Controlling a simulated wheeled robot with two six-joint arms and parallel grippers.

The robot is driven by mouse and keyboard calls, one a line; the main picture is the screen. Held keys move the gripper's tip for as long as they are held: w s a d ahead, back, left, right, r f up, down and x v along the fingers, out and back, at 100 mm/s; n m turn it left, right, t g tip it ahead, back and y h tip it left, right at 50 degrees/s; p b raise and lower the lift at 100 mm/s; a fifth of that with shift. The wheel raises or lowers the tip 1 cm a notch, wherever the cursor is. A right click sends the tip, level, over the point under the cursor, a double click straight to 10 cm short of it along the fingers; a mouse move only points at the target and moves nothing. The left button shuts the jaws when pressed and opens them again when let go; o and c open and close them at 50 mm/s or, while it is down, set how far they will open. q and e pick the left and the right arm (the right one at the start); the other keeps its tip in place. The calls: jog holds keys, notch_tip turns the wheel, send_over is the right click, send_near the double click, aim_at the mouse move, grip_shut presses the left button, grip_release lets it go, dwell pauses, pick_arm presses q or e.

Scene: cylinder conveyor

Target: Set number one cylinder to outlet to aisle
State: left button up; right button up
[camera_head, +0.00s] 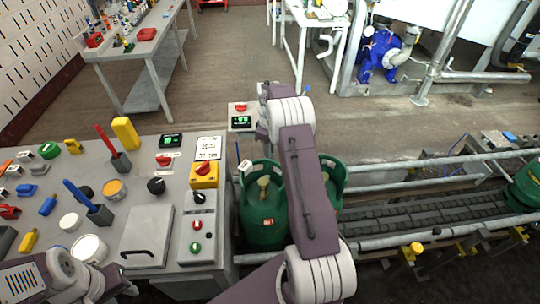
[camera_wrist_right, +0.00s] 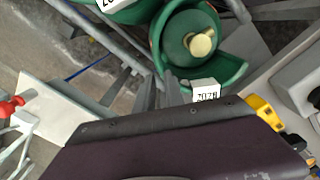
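A green cylinder (camera_head: 265,220) with a brass-coloured valve and collar stands at the near end of the conveyor. A second green cylinder (camera_head: 333,175) is partly hidden behind my right arm. A third (camera_head: 525,187) is cut off at the right edge. A small post panel (camera_head: 241,117) has a red knob and a green-lit display. My right gripper (camera_head: 264,118) is beside this panel; its fingers are not clear. The right wrist view shows a cylinder top (camera_wrist_right: 196,42) with a white tag (camera_wrist_right: 206,91). Of the left arm, only links show at bottom left; its gripper is not seen.
The control desk (camera_head: 140,215) at left carries a second red knob (camera_head: 165,160), a yellow box (camera_head: 204,176) with a red knob, buttons and several loose items. Conveyor rails (camera_head: 400,165) run right. Open floor (camera_head: 220,70) lies beyond.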

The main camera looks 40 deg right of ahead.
jog(key=s+a+n+h+b, duration=0.1)
jog(key=s+a+n, duration=0.1)
jog(key=s+n, duration=0.1)
jog(key=s+a+f+n+h+b, duration=0.1)
jog(key=s+a+n, duration=0.1)
jog(key=n, duration=0.1)
jog(key=s+a+f+n+b, duration=0.1)
jog(key=s+a+n, duration=0.1)
jog(key=s+n, duration=0.1)
jog(key=shift+s+a+f+h, duration=0.15)
jog(key=shift+s+a+h, duration=0.15)
jog(key=shift+a+h, duration=0.1)
grip_shut()
jog(key=n+t+b, duration=0.1)
jog(key=n+b, duration=0.2)
jog(key=n, duration=0.7)
send_near(264, 210)
jog(key=s+r, duration=0.3)
jog(key=s, duration=0.3)
jog(key=shift+m, duration=0.3)
jog(key=shift+w+d+f+b, duration=0.5)
jog(key=shift+d+f+b, duration=0.4)
jog(key=shift+f, duration=0.65)
jog(key=shift+w+d+f+b, duration=0.45)
jog(key=shift+d+f+b, duration=0.5)
jog(key=shift+f, duration=0.6)
jog(key=shift+w+d+f+b, duration=0.5)
jog(key=shift+d+f+b, duration=0.4)
jog(key=shift+f, duration=0.65)
